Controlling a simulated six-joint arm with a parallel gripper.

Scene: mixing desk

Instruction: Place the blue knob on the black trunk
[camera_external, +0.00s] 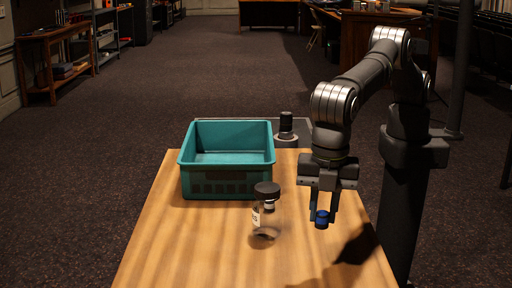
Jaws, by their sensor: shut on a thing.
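The blue knob (322,218) is a small dark blue round piece. My gripper (321,212) is shut on it, with the fingers pointing down and the knob low between the fingertips. The knob hangs at the right side of the wooden table, right of the glass jar; whether it touches the table is hard to tell. I cannot surely identify the black trunk. A dark upright cylinder on a wider round base (286,126) stands at the far table edge, behind and right of the crate, and may be part of it.
A teal open crate (228,184) stands at the back left of the wooden table (185,238). A clear jar with a black lid (267,188) stands at mid-table, close left of my gripper. A grey flat surface lies behind the crate. The front left of the table is clear.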

